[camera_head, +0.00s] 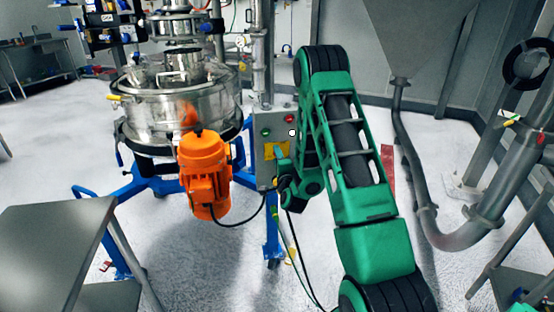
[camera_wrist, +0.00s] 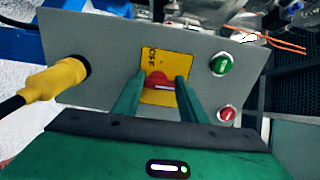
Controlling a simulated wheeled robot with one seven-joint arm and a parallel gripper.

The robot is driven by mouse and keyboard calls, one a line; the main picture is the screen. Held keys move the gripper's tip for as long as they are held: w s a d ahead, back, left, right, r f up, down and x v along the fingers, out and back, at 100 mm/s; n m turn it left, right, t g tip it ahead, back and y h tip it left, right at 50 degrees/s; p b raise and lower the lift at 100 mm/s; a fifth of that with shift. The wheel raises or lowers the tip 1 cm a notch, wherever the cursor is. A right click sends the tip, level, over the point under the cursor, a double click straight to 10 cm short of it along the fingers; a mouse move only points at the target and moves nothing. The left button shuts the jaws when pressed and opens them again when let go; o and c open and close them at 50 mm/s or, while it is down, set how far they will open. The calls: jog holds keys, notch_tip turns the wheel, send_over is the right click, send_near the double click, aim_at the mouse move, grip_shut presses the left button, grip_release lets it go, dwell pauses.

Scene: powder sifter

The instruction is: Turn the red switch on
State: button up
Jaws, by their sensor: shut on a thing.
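The red switch (camera_wrist: 159,80) sits on a yellow plate (camera_wrist: 152,60) on the front of a grey control box (camera_wrist: 110,40). In the wrist view my gripper (camera_wrist: 158,86) has its two green fingers on either side of the switch, shut on it. The fingers hide part of the switch and plate. My green arm reaches to the box's right side and hides the switch there.
A green button (camera_wrist: 221,64) and a red button (camera_wrist: 226,113) are right of the switch in the wrist view. A yellow plug (camera_wrist: 58,78) with a black cable is at left. The orange motor (camera_head: 204,170) and steel sifter (camera_head: 165,110) stand left of the box in the head view.

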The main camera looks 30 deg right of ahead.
jog(key=shift+a, duration=0.2)
dwell(0.4)
jog(key=o, duration=1.1)
jog(key=shift+d, duration=0.1)
jog(key=shift+c, duration=0.2)
jog(key=v, duration=1)
jog(key=shift+s, duration=0.25)
